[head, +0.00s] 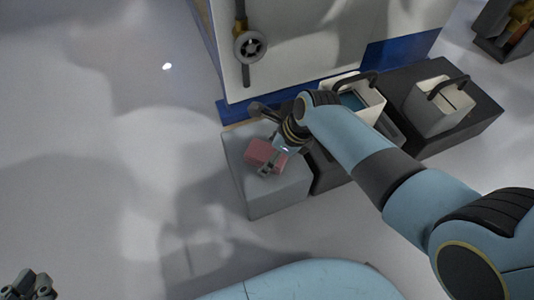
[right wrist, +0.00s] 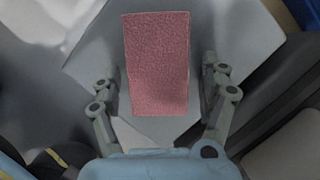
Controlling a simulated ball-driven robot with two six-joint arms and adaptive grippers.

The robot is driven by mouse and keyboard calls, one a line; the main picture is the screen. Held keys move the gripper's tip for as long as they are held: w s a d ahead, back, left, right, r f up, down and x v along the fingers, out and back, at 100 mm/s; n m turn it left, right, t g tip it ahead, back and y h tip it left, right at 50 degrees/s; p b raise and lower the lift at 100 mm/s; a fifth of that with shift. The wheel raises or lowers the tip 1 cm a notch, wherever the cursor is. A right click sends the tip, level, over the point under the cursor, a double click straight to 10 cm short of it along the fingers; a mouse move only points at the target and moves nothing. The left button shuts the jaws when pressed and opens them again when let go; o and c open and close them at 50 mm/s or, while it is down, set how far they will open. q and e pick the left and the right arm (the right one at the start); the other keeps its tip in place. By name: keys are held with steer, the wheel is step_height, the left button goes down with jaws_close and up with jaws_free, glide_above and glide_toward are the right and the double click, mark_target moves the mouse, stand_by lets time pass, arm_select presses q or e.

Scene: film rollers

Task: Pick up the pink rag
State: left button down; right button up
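The pink rag (head: 265,155) lies on top of a grey block (head: 277,201) in the head view. In the right wrist view the rag (right wrist: 157,62) is a rough pink rectangle, standing lengthwise between the fingers. My right gripper (right wrist: 160,82) is open above the rag, with one finger on each side and a gap to the rag on both sides. In the head view my right gripper (head: 264,140) reaches over the block and hides part of it. My left gripper (head: 27,284) shows at the bottom left corner, far from the rag, partly cut off.
A dark low platform (head: 482,118) stands right of the block, with a white bucket (head: 440,106) on it. Another white bucket (head: 369,100) stands behind my right arm. A white panel with a valve wheel (head: 250,47) rises behind. The floor on the left is clear.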

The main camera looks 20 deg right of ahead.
mark_target(268, 151)
steer(key=c, duration=0.9)
